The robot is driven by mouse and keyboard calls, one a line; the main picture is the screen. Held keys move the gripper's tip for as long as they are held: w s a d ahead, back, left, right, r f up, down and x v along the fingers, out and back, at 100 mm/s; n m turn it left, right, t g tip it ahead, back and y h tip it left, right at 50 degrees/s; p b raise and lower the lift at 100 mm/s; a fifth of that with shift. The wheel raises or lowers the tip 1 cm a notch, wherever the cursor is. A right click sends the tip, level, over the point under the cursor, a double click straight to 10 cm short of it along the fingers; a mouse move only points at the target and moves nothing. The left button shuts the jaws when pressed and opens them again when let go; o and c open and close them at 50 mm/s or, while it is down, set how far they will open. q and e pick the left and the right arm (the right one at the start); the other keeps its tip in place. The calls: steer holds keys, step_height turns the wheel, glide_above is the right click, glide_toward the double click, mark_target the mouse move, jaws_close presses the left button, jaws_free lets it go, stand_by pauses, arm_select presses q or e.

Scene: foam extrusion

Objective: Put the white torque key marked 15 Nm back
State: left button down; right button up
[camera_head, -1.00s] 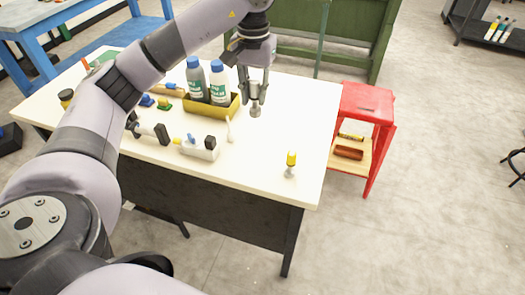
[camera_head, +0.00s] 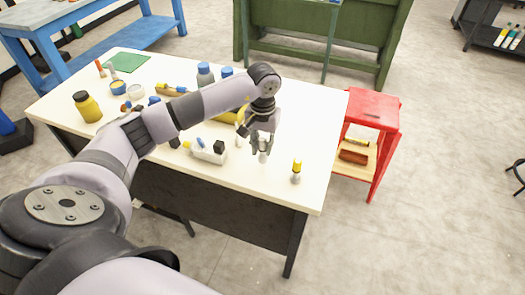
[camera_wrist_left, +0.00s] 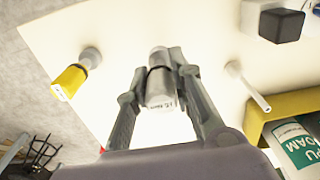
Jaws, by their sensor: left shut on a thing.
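The white torque key (camera_wrist_left: 162,84), a short pale cylinder with a dark band and small print, is between the fingers of my left gripper (camera_wrist_left: 158,100), which is shut on it. The print is too small to read surely. In the head view my left gripper (camera_head: 262,143) points down over the white tabletop near its right end, with the key (camera_head: 263,154) below the fingers. I cannot tell if the key touches the table. A yellow-topped key (camera_head: 296,171) stands upright to the right; it also shows in the wrist view (camera_wrist_left: 75,74). My right gripper is not in view.
A thin white nozzle (camera_wrist_left: 248,87) and a yellow tray (camera_wrist_left: 284,103) with a foam bottle (camera_wrist_left: 294,148) are close by. A red cart (camera_head: 371,108) stands right of the table.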

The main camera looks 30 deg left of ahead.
mark_target(263, 154)
arm_select(q)
step_height(263, 154, down, 3)
steer(key=shift+r+p, duration=0.15)
steer(key=shift+p, duration=0.2)
steer(key=shift+f, duration=0.3)
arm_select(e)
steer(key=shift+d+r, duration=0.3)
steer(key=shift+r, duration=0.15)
arm_select(q)
steer(key=shift+f, duration=0.1)
steer(key=shift+f+b, duration=0.1)
steer(key=shift+b, duration=0.2)
steer(key=c, duration=1.4)
jaws_free()
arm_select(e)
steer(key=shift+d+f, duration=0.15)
